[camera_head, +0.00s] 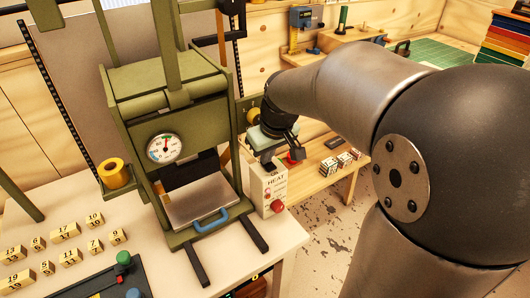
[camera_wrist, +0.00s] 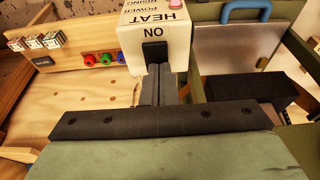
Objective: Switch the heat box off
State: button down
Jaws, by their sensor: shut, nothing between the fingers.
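The heat box (camera_head: 270,190) is a small cream box marked HEAT, standing at the right side of the green press. A red knob (camera_head: 278,206) sits low on its front. The wrist view shows the heat box (camera_wrist: 182,35) upside down, with the word ON beside a black switch (camera_wrist: 155,52). My gripper (camera_head: 269,163) is above the box, pointing down, with its fingers close together and empty. In the wrist view my gripper (camera_wrist: 160,72) has its fingertips right at the switch. I cannot tell whether they touch it.
The green press (camera_head: 165,95) with its dial (camera_head: 164,148) and blue handle (camera_head: 210,220) stands close on the left. A yellow roll (camera_head: 114,172) and several number blocks (camera_head: 65,232) are further left.

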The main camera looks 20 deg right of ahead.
jog(key=shift+s+d+f, duration=0.1)
jog(key=shift+s+f, duration=0.1)
jog(key=shift+s, duration=0.25)
jog(key=shift+s+d+f, duration=0.1)
jog(key=shift+s+f, duration=0.05)
jog(key=shift+s, duration=0.3)
jog(key=p+v, duration=0.2)
jog(key=v, duration=0.1)
jog(key=w+p+v, duration=0.1)
jog(key=v, duration=0.1)
jog(key=shift+a+r, duration=0.1)
jog(key=shift+r, duration=0.25)
jog(key=s+v, duration=0.1)
jog(key=v, duration=0.8)
jog(key=shift+f+b, duration=0.15)
jog(key=shift+b, duration=0.3)
jog(key=shift+w, duration=0.15)
